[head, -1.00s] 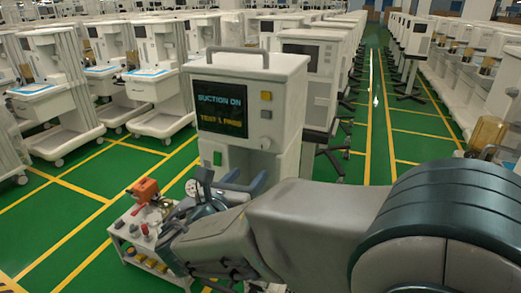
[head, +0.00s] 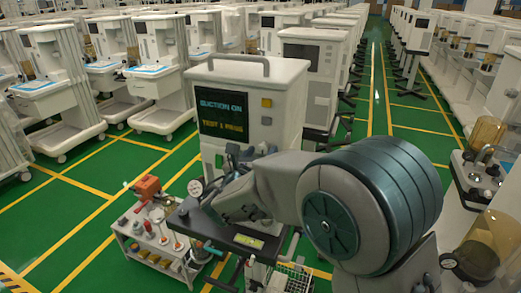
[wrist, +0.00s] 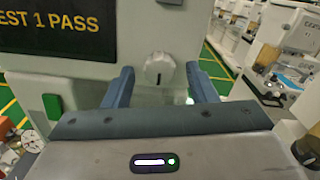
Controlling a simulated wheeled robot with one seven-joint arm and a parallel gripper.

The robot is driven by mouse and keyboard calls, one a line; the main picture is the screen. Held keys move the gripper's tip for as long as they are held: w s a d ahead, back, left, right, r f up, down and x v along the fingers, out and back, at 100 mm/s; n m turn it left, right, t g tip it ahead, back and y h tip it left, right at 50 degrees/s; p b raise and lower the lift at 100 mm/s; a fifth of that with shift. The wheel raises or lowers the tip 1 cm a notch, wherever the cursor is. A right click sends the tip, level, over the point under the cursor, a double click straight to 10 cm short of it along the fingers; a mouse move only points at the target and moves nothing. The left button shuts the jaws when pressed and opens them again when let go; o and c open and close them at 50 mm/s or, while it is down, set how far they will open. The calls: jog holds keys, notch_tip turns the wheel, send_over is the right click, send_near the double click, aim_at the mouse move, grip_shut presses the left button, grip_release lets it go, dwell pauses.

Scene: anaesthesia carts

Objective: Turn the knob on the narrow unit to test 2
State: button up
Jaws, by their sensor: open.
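The narrow unit (head: 225,80) is a pale cabinet with a top handle. Its dark screen (head: 223,116) reads "SUCTION ON" and "TEST 1 PASS". In the wrist view its knob (wrist: 159,70) is round and whitish, with a short dark mark on the lower half of its face. My gripper (wrist: 160,68) is open, its two blue fingers apart on the left and right of the knob. Clear gaps show at both sides; I cannot tell how far the tips are from the panel. In the head view my arm hides the knob and most of the gripper.
A pressure gauge (head: 196,188) shows near my arm. Rows of similar carts stand behind. Green floor (head: 60,220) with yellow lines is open at left.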

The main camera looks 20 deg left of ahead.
jog(key=shift+w, duration=0.1)
jog(key=c, duration=1)
